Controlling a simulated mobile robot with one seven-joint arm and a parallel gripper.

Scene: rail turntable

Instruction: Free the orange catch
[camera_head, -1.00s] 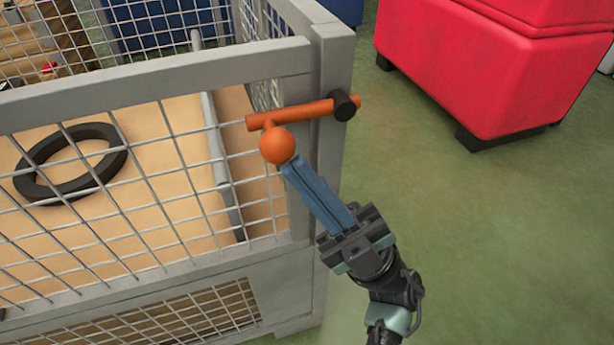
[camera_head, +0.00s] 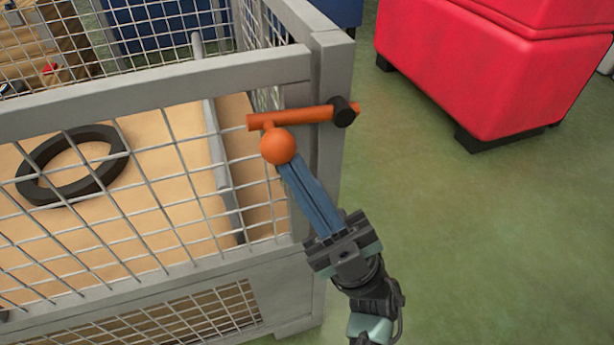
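The orange catch is a bar (camera_head: 290,117) lying nearly level across the grey corner post of a mesh cage, with an orange ball knob (camera_head: 278,146) hanging below its left part. A black collar (camera_head: 343,111) sits around the bar near its right end. My gripper (camera_head: 286,168) has long blue fingers that reach up to the ball from below right. The fingertips are at the ball's lower edge. The fingers lie close together in this view, and I cannot tell whether they grip the ball or only touch it.
The grey mesh cage (camera_head: 150,85) fills the left side, with a dark ring (camera_head: 28,182) on its tan floor. A red padded block (camera_head: 480,70) stands at the upper right. Green floor (camera_head: 480,240) is clear to the right of the cage.

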